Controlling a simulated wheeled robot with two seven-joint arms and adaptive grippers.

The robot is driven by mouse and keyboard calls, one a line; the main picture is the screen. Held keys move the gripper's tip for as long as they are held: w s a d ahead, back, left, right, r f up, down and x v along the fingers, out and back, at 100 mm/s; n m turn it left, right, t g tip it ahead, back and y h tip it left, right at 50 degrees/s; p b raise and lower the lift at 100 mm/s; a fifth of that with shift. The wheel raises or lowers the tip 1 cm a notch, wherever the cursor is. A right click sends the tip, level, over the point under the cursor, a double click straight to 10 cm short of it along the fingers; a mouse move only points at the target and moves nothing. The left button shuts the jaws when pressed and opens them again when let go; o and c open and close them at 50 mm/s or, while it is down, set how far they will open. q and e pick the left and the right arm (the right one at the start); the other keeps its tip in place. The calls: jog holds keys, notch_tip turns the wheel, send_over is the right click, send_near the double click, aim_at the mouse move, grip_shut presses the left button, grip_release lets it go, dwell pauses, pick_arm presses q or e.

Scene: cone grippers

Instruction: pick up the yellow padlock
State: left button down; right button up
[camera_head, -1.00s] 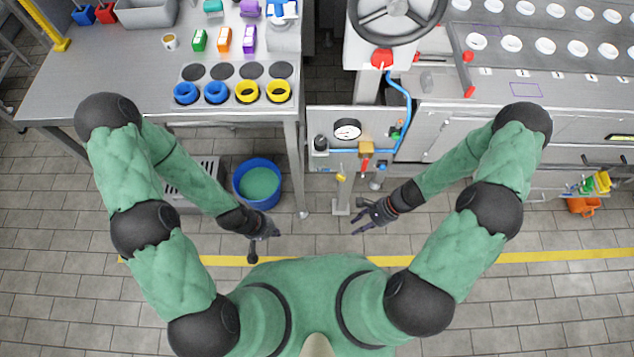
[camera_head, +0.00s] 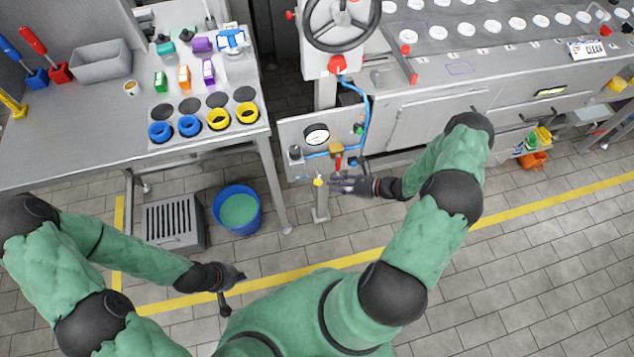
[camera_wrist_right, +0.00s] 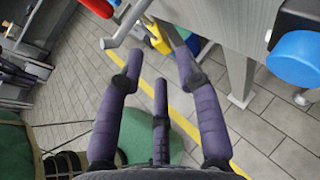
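The small yellow padlock (camera_head: 319,182) shows in the head view at the lower edge of the gauge panel, beside the top of a grey floor post. In the right wrist view a yellow piece that looks like the padlock (camera_wrist_right: 158,40) is beyond the fingertips, near a grey metal bar. My right gripper (camera_head: 336,184) is just right of the padlock, its fingers pointing left towards it. Its fingers (camera_wrist_right: 148,70) are spread and empty, apart from the yellow piece. My left gripper (camera_head: 241,278) hangs low, far from the padlock; its finger opening is unclear.
The panel (camera_head: 290,135) carries a gauge (camera_head: 316,135), a blue hose (camera_head: 366,115) and a red-handled part (camera_head: 338,162) close to the padlock. A blue bucket (camera_head: 217,207) and a grey grated box (camera_head: 195,205) stand on the floor at left. A handwheel (camera_head: 341,22) is above.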

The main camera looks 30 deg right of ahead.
jog(key=b+x, duration=0.2)
jog(key=x, duration=0.3)
jog(key=shift+w+a, duration=0.1)
jog(key=shift+a, duration=0.25)
grip_shut()
